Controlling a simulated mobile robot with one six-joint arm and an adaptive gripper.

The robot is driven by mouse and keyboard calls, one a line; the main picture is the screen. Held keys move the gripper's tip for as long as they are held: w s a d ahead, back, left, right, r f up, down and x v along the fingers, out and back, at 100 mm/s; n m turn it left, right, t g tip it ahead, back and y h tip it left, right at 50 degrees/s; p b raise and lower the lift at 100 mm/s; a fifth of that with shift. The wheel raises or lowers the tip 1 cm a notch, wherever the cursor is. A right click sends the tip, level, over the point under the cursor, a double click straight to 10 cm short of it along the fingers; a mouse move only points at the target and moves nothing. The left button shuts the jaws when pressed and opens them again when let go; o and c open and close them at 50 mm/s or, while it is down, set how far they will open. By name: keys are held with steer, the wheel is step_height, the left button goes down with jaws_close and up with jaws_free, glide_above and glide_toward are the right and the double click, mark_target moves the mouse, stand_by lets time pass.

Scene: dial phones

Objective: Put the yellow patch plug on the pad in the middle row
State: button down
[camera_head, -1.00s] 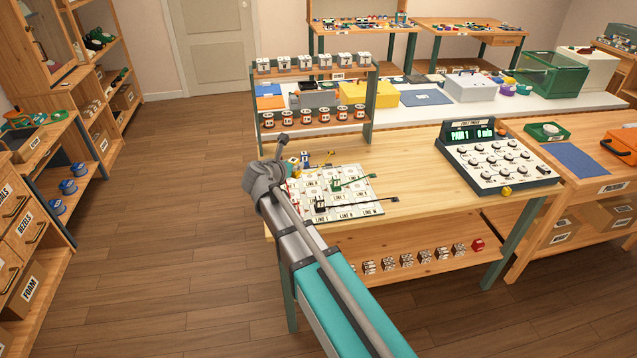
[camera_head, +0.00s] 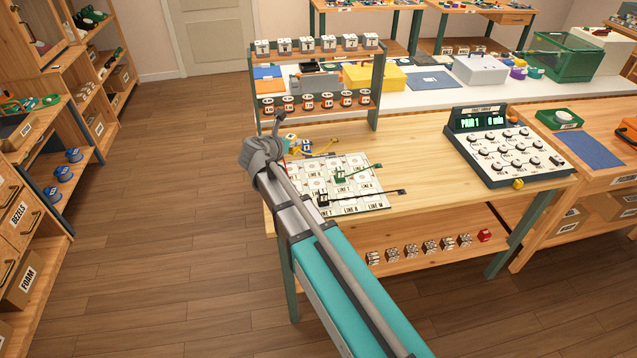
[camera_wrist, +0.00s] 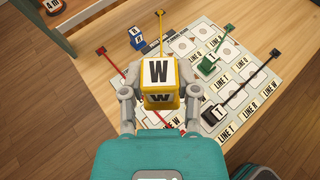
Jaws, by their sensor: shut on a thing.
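In the wrist view, my gripper (camera_wrist: 159,105) is shut on the yellow patch plug (camera_wrist: 159,74), a block marked W on a white face. A yellow cord runs from it to a far end (camera_wrist: 160,14). The plug hides the board's near left part. The white board (camera_wrist: 240,70) has pads in rows, with labels such as LINE Q, LINE R and LINE T. A green plug (camera_wrist: 208,65) and a black plug (camera_wrist: 213,115) stand on it. In the head view, my gripper (camera_head: 279,135) is at the board's left side, and the board (camera_head: 347,180) lies on the wooden bench.
A blue plug (camera_wrist: 136,39) stands just behind the held plug. A red cord (camera_wrist: 112,62) runs at its left. A rack (camera_head: 318,75) with blocks stands behind the board. A dial console (camera_head: 510,150) sits at right, with clear bench between it and the board.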

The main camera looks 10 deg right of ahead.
steer(key=shift+d, duration=0.1)
steer(key=s+d+f+m+g+h+b, duration=0.2)
steer(key=d+m, duration=0.1)
steer(key=d, duration=0.7)
steer(key=s+d+f+m+g+h+b, duration=0.2)
steer(key=d+m+g, duration=0.1)
steer(key=d, duration=0.6)
steer(key=shift+s+d+f+b, duration=0.25)
steer(key=shift+s+d+b, duration=0.05)
steer(key=shift+s+d, duration=0.1)
steer(key=shift+w, duration=0.1)
steer(key=w+a+f+b, duration=0.2)
steer(key=a+f+b, duration=0.1)
steer(key=w+a+f+b, duration=0.2)
steer(key=a+f+b, duration=0.1)
steer(key=a, duration=0.1)
steer(key=w+a+f+b, duration=0.3)
steer(key=a, duration=0.1)
steer(key=shift+w+f, duration=0.1)
